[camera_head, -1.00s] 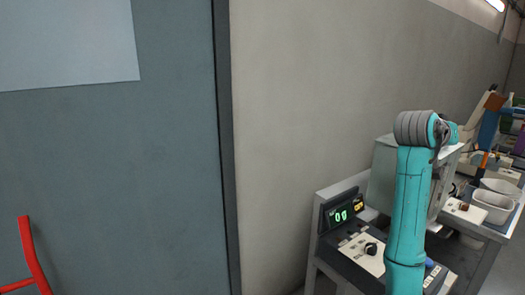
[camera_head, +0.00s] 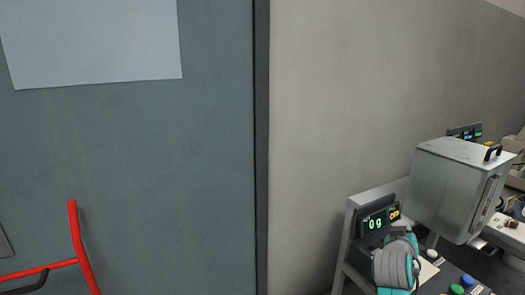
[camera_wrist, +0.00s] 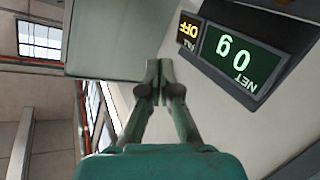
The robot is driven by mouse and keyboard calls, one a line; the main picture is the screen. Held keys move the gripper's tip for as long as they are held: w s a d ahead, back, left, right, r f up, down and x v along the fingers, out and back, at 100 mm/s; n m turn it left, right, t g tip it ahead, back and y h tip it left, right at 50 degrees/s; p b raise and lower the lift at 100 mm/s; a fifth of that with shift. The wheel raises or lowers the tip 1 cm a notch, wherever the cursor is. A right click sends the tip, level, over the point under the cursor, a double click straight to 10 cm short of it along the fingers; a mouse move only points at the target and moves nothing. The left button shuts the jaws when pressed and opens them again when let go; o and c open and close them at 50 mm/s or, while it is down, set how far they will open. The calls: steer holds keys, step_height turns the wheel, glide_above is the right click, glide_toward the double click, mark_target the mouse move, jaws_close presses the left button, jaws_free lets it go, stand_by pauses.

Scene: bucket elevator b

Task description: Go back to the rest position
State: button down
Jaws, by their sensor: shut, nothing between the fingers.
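My gripper (camera_wrist: 158,85) shows in the wrist view with its two fingers together, shut and empty. It points toward a pale surface beside a lit display (camera_wrist: 232,55), which appears upside down there. In the head view my teal and grey arm (camera_head: 397,262) is low at the bottom right, in front of the console. My gripper cannot be made out in the head view. The same display (camera_head: 377,220) shows there with green and orange characters.
A grey metal box (camera_head: 450,190) with a black handle stands on the console at the right. Coloured buttons (camera_head: 457,289) line the console's front. A bare wall (camera_head: 345,110) lies between.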

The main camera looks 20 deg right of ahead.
steer(key=s+a+f+n+t+y, duration=0.2)
steer(key=s+a+f, duration=0.2)
steer(key=a+f, duration=0.4)
steer(key=s+a+f+n+t+y, duration=0.25)
steer(key=a+f, duration=0.35)
steer(key=a, duration=0.4)
steer(key=s+a+f+n+t+y, duration=0.1)
steer(key=s+a+f+y, duration=0.25)
steer(key=a+f, duration=0.45)
steer(key=s+a+r+y, duration=0.1)
steer(key=s+a+y, duration=0.1)
steer(key=s+a, duration=0.3)
steer(key=s+a+r+n+t+y, duration=0.1)
steer(key=s+a, duration=0.5)
steer(key=s, duration=0.8)
steer(key=s+a+r+y, duration=0.2)
steer(key=s+a, duration=0.3)
steer(key=s, duration=0.4)
steer(key=shift+s+a+r+y, duration=0.2)
steer(key=shift+s+r+y, duration=0.15)
steer(key=shift+r, duration=0.3)
steer(key=shift+t, duration=0.25)
